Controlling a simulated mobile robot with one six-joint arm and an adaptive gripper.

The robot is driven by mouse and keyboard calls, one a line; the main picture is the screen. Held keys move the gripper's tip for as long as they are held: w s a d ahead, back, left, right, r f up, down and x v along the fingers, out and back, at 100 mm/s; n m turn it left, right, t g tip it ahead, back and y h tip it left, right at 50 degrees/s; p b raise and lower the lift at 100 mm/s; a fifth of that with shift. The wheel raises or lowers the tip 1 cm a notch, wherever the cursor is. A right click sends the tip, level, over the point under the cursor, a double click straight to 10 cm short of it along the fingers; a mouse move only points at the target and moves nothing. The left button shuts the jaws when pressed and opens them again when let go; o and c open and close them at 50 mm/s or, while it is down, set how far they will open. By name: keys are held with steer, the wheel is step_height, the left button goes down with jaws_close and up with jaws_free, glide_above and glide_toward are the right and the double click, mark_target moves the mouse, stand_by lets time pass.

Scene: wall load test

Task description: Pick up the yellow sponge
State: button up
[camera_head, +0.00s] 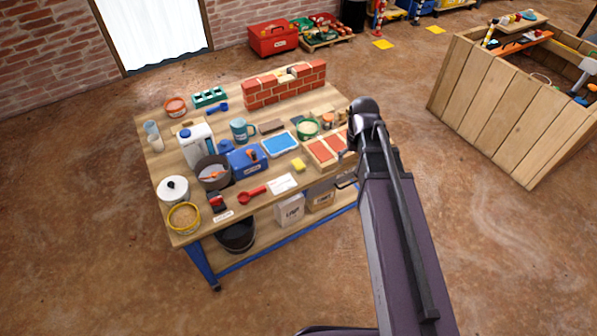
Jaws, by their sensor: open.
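The yellow sponge (298,164) is a small block lying flat on the wooden workbench (262,187), near its front right edge. It sits just left of a tray of red bricks (321,154) and behind a white card (283,183). Nothing covers it. My dark arm rises from the lower right and its upper joint stands over the right end of the bench. My gripper cannot be made out; it seems hidden behind the arm. Nothing is seen touching the sponge.
Close by stand a blue tray (279,144), a blue box (246,160), a red scoop (252,194) and a green tub (307,128). A small brick wall (284,86) stands at the back. A wooden crate (498,100) is at right. Open floor lies in front.

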steer(key=w+a+f+n+b, duration=0.2)
steer(key=w+a+f+b, duration=0.35)
steer(key=w+a, duration=0.35)
steer(key=n+b, duration=0.3)
steer(key=b, duration=0.1)
glide_above(299, 165)
steer(key=f, duration=0.5)
steer(key=shift+w+d, duration=0.3)
steer(key=shift+f, duration=0.1)
step_height(299, 165, down, 8)
steer(key=b, duration=0.8)
steer(key=shift+f, duration=0.25)
steer(key=f+b, duration=0.1)
steer(key=b, duration=0.1)
steer(key=f+b, duration=0.1)
steer(key=f, duration=0.1)
steer(key=shift+s+a+f+b, duration=0.2)
steer(key=shift+a+b, duration=0.15)
steer(key=shift+f+b, duration=0.9)
